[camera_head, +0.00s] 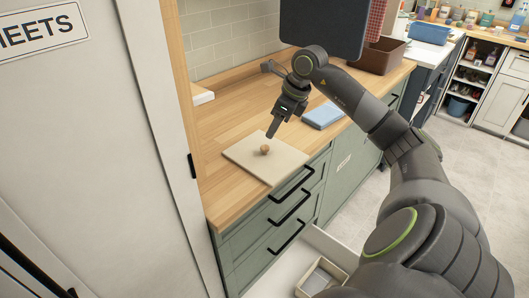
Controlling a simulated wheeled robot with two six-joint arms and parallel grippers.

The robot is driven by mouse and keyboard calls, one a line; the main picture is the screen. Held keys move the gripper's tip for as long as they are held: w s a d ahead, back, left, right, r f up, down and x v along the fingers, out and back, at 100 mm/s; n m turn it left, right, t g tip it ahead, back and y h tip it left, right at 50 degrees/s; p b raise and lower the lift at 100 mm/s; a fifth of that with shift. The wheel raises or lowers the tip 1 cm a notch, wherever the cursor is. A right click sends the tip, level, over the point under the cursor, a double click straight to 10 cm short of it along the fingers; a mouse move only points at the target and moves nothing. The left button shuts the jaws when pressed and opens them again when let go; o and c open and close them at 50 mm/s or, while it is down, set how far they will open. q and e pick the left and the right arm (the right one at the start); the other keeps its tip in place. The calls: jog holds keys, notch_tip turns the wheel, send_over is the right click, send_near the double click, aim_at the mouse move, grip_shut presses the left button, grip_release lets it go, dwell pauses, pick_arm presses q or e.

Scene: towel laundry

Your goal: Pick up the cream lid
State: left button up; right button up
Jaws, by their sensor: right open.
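The cream lid (251,161) is a flat, pale, square-cornered panel with a round wooden knob (265,150) in its middle. It lies flat on the wooden counter, near the front edge above the green drawers. My right gripper (272,132) is open and empty, pointing down just above and behind the knob, apart from it as far as I can tell. My left gripper is not in this view.
A folded blue cloth (323,115) lies on the counter right of the lid. A brown bin (378,57) and a blue basket (430,34) stand farther back. Below, a cream open box (322,277) sits near the drawers. A tall white cabinet (90,150) closes off the left.

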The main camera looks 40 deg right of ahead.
aim_at(265, 146)
jog(key=x, duration=0.3)
jog(key=shift+a+f+p, duration=0.1)
jog(key=shift+f+p, duration=0.25)
jog(key=shift+p, duration=0.15)
jog(key=p+x, duration=0.1)
jog(key=x, duration=0.2)
jog(key=shift+f, duration=0.25)
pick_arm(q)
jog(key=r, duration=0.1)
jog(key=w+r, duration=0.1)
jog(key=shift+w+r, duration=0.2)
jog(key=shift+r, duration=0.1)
pick_arm(e)
jog(key=shift+w+f, duration=0.15)
jog(key=shift+f, duration=0.25)
grip_shut()
